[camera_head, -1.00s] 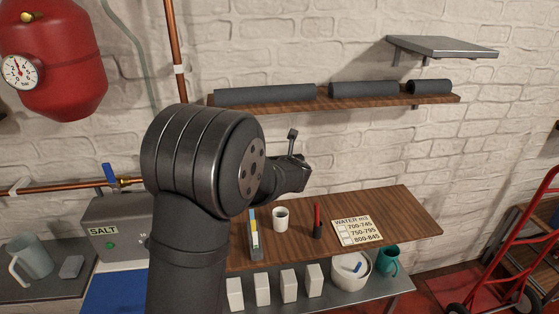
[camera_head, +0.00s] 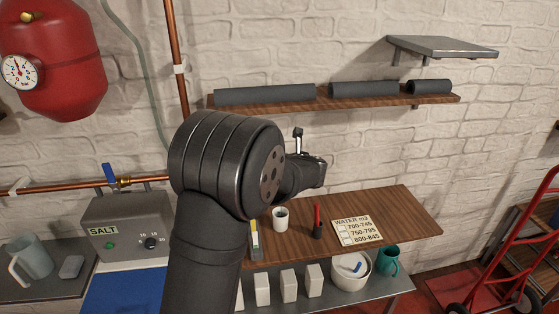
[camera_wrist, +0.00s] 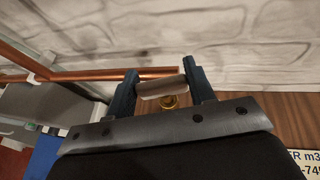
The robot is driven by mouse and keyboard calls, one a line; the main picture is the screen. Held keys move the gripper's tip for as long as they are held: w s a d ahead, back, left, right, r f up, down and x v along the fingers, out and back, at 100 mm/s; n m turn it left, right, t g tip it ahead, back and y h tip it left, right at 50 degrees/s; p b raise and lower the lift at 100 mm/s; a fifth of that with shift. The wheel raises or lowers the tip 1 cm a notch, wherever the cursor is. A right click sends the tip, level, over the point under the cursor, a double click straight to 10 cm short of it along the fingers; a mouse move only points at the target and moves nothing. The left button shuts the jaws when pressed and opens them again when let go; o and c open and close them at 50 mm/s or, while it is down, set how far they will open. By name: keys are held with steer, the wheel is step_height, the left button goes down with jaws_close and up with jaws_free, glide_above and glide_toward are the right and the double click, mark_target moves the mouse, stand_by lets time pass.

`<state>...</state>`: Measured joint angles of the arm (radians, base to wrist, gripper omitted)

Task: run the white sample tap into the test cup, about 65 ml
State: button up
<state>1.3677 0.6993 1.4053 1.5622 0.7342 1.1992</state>
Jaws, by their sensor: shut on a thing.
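In the wrist view my gripper (camera_wrist: 160,80) is shut on a whitish handle (camera_wrist: 162,87), held crosswise between the two dark fingers. This looks like the white sample tap's handle. A brass piece (camera_wrist: 169,102) shows just below it, and a copper pipe (camera_wrist: 95,75) runs in from the left. In the head view my arm hides the fingers and the tap. A small white cup (camera_head: 280,219), which looks like the test cup, stands upright on the wooden bench top (camera_head: 405,210). Its contents are too small to tell. Whether water runs is not visible.
A pen-like red item (camera_head: 317,222) stands right of the cup, beside a water-reading card (camera_head: 358,229). A teal mug (camera_head: 388,261) and a white pot (camera_head: 350,270) stand on the lower shelf. The grey SALT unit (camera_head: 125,225) is at left. The bench's right end is clear.

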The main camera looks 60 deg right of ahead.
steer(key=o, duration=1)
steer(key=v, duration=1.7)
steer(key=shift+s+a+r, duration=0.1)
steer(key=shift+s, duration=0.1)
